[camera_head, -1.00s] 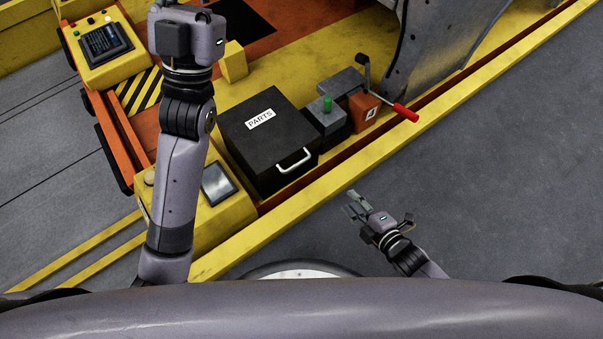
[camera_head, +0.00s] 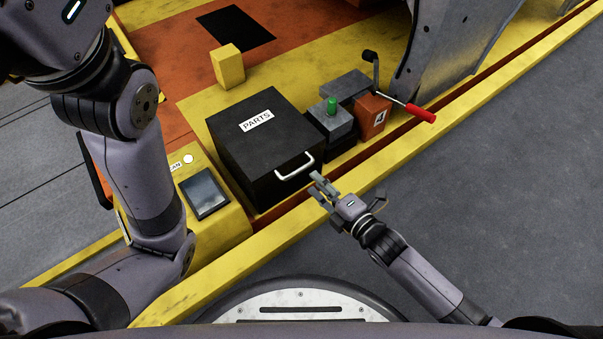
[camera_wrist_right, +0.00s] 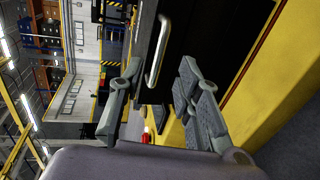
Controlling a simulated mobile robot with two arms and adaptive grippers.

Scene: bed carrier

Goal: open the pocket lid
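The black box marked PARTS (camera_head: 258,135) has a flat lid, which is shut. A pale bar handle (camera_head: 297,168) is on its front side; the handle also shows in the right wrist view (camera_wrist_right: 157,52). My right gripper (camera_head: 321,187) is just in front of and below the handle, apart from it. In the right wrist view its fingers (camera_wrist_right: 155,92) are spread, with nothing between them, and the handle lies beyond the tips. My left arm (camera_head: 138,165) is folded at the left, and its gripper is out of view.
A grey block with a green button (camera_head: 331,106) and a red-handled lever (camera_head: 418,112) stand right of the box. A panel with a dark screen (camera_head: 204,193) is at its left. A yellow rail (camera_head: 300,222) runs along the front. Grey floor at the right is clear.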

